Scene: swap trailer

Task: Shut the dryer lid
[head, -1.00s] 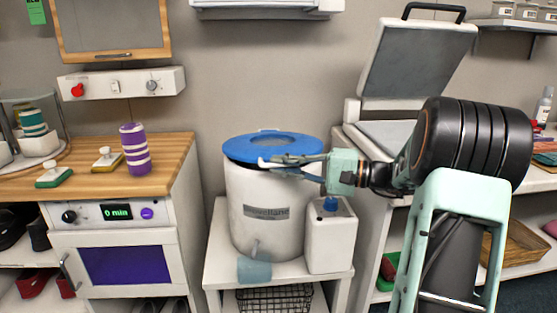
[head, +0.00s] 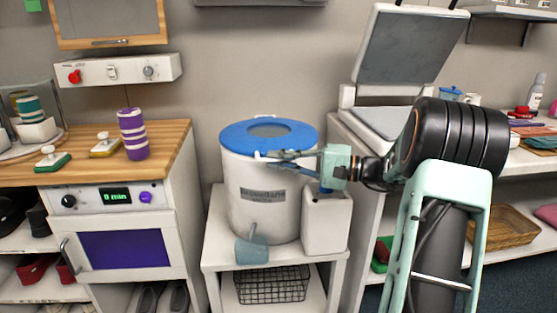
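The dryer is a white drum (head: 260,208) with a spout low on its front, standing on a white stand. Its blue lid (head: 233,135), with a round grey window, lies about flat over the drum's top, and I see no clear gap along the front rim. My gripper (head: 270,158) reaches in from the right, with its fingers at the lid's front right edge, touching or very close to it. The fingers overlap the blue rim, so I cannot tell how far apart they are. Nothing is visibly held.
A white canister (head: 326,222) stands close at the drum's right, under my gripper. A grey-blue cup (head: 252,248) is below the spout. At right, a white machine has its hinged grey lid (head: 410,45) raised. A wooden counter (head: 172,150) is at left.

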